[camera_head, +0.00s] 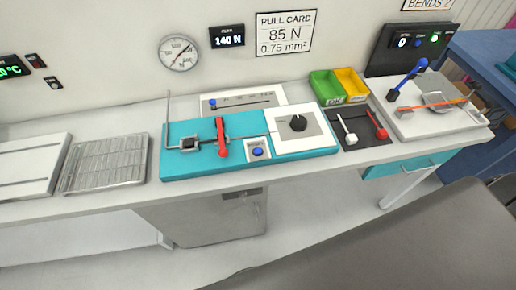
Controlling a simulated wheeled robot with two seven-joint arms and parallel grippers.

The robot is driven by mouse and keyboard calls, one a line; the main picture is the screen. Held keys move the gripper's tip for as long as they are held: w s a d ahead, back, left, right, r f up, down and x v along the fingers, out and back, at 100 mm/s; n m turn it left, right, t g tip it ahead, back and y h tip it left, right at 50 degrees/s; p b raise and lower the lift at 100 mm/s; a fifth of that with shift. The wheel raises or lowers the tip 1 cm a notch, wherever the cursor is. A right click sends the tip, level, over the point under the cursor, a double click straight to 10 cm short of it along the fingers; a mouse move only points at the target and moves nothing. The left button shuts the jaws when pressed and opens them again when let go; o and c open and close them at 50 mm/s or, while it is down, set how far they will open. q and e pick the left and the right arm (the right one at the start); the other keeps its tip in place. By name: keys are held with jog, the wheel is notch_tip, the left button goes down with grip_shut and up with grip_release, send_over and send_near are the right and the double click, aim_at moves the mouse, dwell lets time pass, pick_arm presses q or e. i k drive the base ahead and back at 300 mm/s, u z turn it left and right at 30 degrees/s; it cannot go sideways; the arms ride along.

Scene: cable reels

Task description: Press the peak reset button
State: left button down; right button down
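A blue round button (258,152) sits on a small light plate at the front middle of the teal pull-test bench (190,167); its label is too small to read. It is the only push button I see on this bench. A black wall display (227,36) above reads 140 N, with small lettering over it that looks like "PEAK". Neither of my grippers is in view, and nothing covers the button.
A thin upright rod (168,118) rises at the bench's left end. Green and yellow bins (326,86) and a blue-handled device (437,112) are farther right.

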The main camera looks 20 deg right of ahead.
aim_at(257, 150)
jog(key=u, duration=2.35)
jog(key=k, duration=1.8)
jog(key=z, duration=0.2)
